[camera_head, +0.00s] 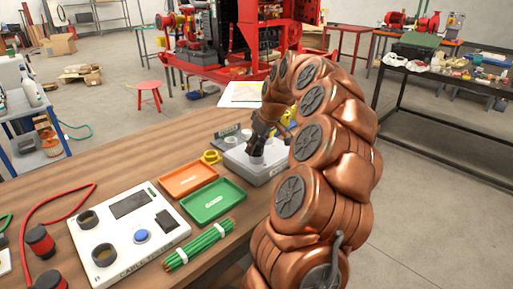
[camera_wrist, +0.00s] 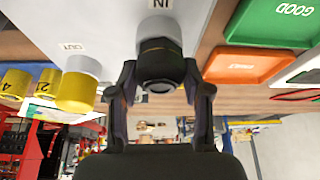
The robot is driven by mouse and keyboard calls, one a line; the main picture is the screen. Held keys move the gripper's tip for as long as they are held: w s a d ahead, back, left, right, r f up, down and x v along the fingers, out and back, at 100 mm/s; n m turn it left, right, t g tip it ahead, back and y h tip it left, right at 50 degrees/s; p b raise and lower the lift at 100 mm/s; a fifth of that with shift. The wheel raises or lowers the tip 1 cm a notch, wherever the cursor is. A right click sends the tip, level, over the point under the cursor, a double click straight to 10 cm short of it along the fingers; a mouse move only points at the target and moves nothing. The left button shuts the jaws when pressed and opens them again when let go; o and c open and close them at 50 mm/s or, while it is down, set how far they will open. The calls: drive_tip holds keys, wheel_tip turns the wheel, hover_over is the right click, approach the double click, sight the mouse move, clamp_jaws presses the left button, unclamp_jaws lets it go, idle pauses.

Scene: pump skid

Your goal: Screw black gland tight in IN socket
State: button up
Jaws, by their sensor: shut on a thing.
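The black gland (camera_wrist: 160,62) sits at the mouth of the grey socket (camera_wrist: 158,28) under the IN label in the wrist view, in line with it. How deep its thread sits cannot be seen. My gripper (camera_wrist: 160,82) is shut on the black gland, with one dark finger on each side. A yellow gland (camera_wrist: 76,92) is on the socket by the OUT label. In the head view my gripper (camera_head: 258,146) points down at the light grey box (camera_head: 238,159) at the table's far side; my arm hides part of the box and the gland is not clear there.
An orange tray (camera_head: 188,180) and a green tray (camera_head: 214,201) lie left of the box. A yellow ring-like part (camera_head: 211,157) stands close by. A white cable tester (camera_head: 128,236) and green cable bundle (camera_head: 198,245) lie nearer. More yellow glands (camera_wrist: 45,82) show in the wrist view.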

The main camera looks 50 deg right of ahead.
drive_tip(key=shift+m+h+b, duration=0.6)
drive_tip(key=shift+m+b, duration=0.65)
drive_tip(key=shift+m, duration=0.35)
drive_tip(key=shift+f, duration=0.1)
drive_tip(key=shift+m+h+b, duration=0.3)
drive_tip(key=shift+m+b, duration=0.4)
drive_tip(key=shift+m+g+h+b, duration=0.5)
drive_tip(key=shift+m+b, duration=0.55)
drive_tip(key=shift+m, duration=0.55)
drive_tip(key=o, duration=1.2)
